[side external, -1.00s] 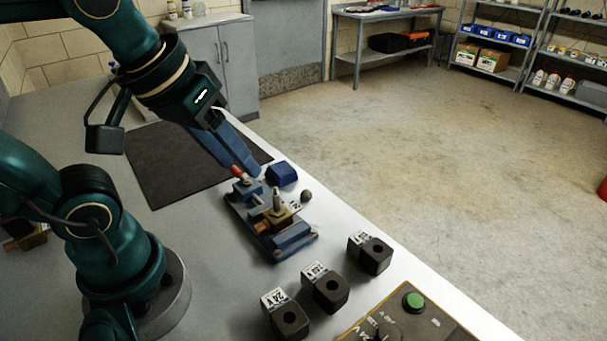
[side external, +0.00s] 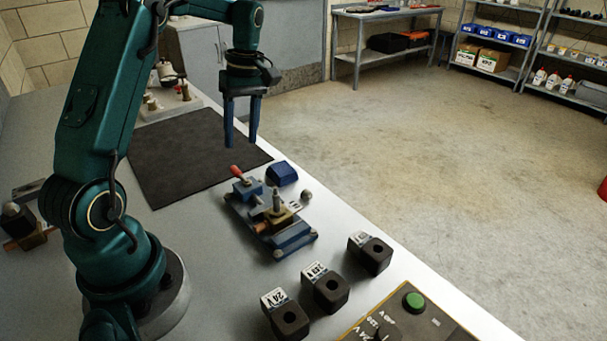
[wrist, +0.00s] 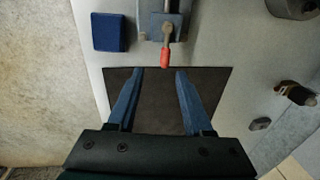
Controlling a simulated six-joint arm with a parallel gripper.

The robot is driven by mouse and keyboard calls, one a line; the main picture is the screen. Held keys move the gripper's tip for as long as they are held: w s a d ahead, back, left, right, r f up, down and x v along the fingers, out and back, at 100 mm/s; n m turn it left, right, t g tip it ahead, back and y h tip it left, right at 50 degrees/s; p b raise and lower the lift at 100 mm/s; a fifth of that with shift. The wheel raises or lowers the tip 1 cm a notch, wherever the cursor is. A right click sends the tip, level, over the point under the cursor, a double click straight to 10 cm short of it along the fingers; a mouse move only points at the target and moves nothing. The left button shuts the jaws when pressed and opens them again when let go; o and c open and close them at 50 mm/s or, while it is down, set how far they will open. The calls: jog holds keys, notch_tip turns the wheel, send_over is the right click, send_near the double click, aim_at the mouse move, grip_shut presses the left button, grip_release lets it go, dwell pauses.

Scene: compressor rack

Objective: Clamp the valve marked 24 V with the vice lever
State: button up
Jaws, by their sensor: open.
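The blue vice (side external: 290,240) stands on the bench with a brass-bodied valve (side external: 283,217) with an upright metal stem sitting between its jaws. A small tag by the valve is too small to read. The vice lever with its red grip (side external: 237,171) sticks out at the vice's far end; the red grip also shows at the top of the wrist view (wrist: 164,58). My gripper (side external: 240,143) is open and empty, pointing down above the bench, beyond the lever and apart from it. In the wrist view its fingers (wrist: 160,75) are spread over the dark mat.
A blue block (side external: 282,173) sits beside the vice. Several black coils stand in front, one marked 24 V (side external: 287,315). A control panel (side external: 405,320) with a green button is at the near edge. The dark mat (side external: 185,155) is bare. Fittings (side external: 168,95) stand at the back.

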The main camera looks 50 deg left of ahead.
aim_at(235, 167)
jog(key=shift+s+a+f, duration=0.15)
jog(key=shift+s+f, duration=0.15)
jog(key=shift+f, duration=0.75)
jog(key=shift+s+a+f, duration=0.1)
jog(key=shift+s+f, duration=0.25)
jog(key=shift+f, duration=0.75)
jog(key=shift+s+a+f, duration=0.15)
jog(key=shift+s+f, duration=0.15)
jog(key=shift+f, duration=0.75)
jog(key=shift+c, duration=0.3)
grip_shut()
